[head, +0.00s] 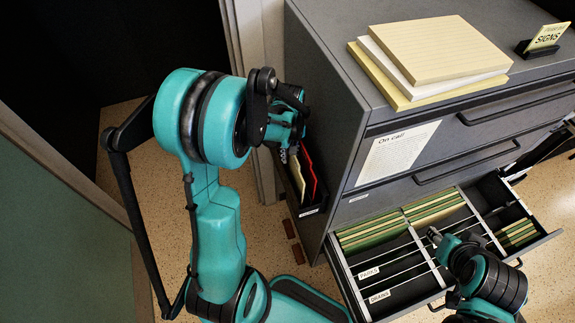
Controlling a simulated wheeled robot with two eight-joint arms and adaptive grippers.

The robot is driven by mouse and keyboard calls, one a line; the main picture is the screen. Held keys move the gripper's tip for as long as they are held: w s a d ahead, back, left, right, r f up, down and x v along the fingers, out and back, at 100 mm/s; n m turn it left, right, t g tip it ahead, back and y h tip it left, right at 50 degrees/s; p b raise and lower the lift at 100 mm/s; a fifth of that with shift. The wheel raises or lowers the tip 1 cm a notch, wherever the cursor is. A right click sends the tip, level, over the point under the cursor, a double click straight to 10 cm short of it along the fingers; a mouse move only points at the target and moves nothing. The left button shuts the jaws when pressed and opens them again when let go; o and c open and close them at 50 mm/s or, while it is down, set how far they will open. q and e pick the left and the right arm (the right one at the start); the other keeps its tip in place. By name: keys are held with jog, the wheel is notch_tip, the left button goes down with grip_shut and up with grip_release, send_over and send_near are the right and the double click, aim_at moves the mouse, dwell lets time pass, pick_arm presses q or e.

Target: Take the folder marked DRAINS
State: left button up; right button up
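The open bottom drawer (350,286) of the grey cabinet holds rows of green folders (374,233). White labels in it read PARKS (369,272) and DRAINS (380,297); the space beside these labels looks empty and dark. A dark holder (309,205) on the cabinet's left side holds a red folder (309,170) and a cream folder (296,176); no name is readable on them. My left gripper (291,128) is just above this holder, its fingertips mostly hidden. My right gripper (438,240) is over the open drawer, fingers partly hidden by its body.
On the cabinet top (335,22) lie stacked yellow and white pads (437,48) and a small stand with a SIGNS card (547,37). An "On call" sheet (397,152) is on the cabinet front. More green folders (517,233) sit in the drawer's right part.

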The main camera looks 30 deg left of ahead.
pick_arm(q)
jog(key=shift+f, duration=0.2)
grip_shut()
